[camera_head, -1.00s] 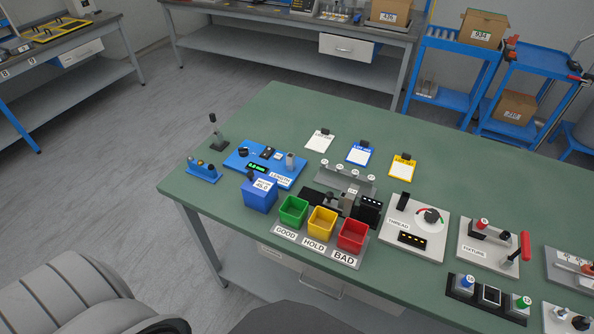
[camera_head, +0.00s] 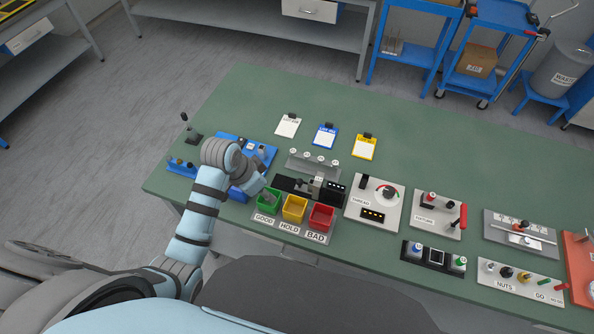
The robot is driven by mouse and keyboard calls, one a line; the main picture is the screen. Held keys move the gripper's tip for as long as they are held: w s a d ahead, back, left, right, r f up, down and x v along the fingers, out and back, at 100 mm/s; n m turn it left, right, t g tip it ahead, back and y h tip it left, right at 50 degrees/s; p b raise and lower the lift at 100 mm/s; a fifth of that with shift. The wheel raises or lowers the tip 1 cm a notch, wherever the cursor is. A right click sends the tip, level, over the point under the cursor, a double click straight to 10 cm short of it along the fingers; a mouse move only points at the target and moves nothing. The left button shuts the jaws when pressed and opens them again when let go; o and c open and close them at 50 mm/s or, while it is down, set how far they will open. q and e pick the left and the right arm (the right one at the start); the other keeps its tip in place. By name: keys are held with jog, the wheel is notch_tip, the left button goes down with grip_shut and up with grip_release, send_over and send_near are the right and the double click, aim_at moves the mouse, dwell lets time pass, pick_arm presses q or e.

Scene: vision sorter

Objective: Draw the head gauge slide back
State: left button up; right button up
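A black gauge with a small grey sliding block (camera_head: 314,188) sits on the green bench, just behind the bins; I take it for the head gauge, but no label on it is readable. A black box with a row of light marks (camera_head: 333,194) is at its right end. My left arm reaches in from the lower left. My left gripper (camera_head: 270,197) is small in view, above the green bin and left of the gauge, apparently apart from the slide. Its fingers are too small to read. My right gripper is out of view.
Green (camera_head: 268,206), yellow (camera_head: 294,210) and red (camera_head: 321,217) bins stand in front, labelled GOOD, HOLD and BAD. A grey rack (camera_head: 313,161) stands behind the gauge. The thread panel (camera_head: 358,215) is to the right. My arm partly hides the blue length panel (camera_head: 262,151).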

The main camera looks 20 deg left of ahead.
aim_at(299, 181)
pick_arm(q)
jog(key=w+d+r+m+h, duration=0.1)
jog(key=w+d+r+m, duration=0.15)
jog(key=w+r, duration=0.35)
jog(key=b+x, duration=0.3)
jog(key=x, duration=1.1)
jog(key=shift+f, duration=0.1)
jog(key=shift+s, duration=0.1)
grip_shut()
